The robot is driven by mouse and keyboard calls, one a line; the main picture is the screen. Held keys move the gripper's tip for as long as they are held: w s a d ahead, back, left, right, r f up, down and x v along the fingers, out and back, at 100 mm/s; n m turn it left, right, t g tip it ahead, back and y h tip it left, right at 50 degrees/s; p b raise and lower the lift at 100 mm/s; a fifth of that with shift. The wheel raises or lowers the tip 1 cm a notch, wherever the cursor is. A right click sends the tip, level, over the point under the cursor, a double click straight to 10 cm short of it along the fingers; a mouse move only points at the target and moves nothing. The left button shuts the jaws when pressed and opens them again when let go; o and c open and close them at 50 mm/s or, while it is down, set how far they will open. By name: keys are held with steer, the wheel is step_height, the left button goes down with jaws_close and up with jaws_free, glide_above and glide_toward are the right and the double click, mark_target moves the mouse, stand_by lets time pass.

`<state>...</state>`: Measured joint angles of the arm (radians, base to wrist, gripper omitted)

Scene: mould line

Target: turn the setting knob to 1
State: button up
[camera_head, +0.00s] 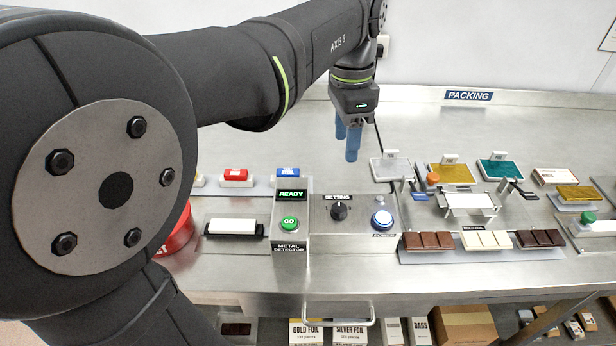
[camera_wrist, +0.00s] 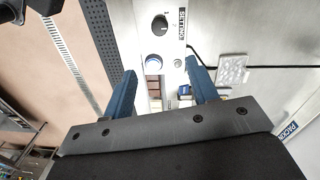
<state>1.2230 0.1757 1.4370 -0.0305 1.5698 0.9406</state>
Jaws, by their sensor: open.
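The setting knob (camera_head: 339,211) is a black round knob on a steel panel under a label reading SETTING (camera_head: 338,197). In the wrist view the knob (camera_wrist: 160,25) lies beyond the fingertips, near the top, with a pale pointer mark. I cannot read which number it points to. My gripper (camera_head: 348,142) has blue fingers and hangs above and behind the panel, apart from the knob. In the wrist view its two fingers (camera_wrist: 160,76) are spread with nothing between them. A round blue and white POWER button (camera_head: 381,218) sits right of the knob.
The metal detector box (camera_head: 291,241) with a green GO button and a READY display stands left of the knob. Chocolate bars (camera_head: 428,240) lie at the front right. Coloured foil trays (camera_head: 452,174) and a small stand (camera_head: 467,203) are to the right. The air above the knob is clear.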

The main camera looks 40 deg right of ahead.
mark_target(340, 207)
steer(key=f, duration=1.6)
steer(key=shift+s+a+f, duration=0.25)
steer(key=shift+s+f, duration=0.1)
steer(key=shift+f, duration=0.05)
steer(key=c, duration=1)
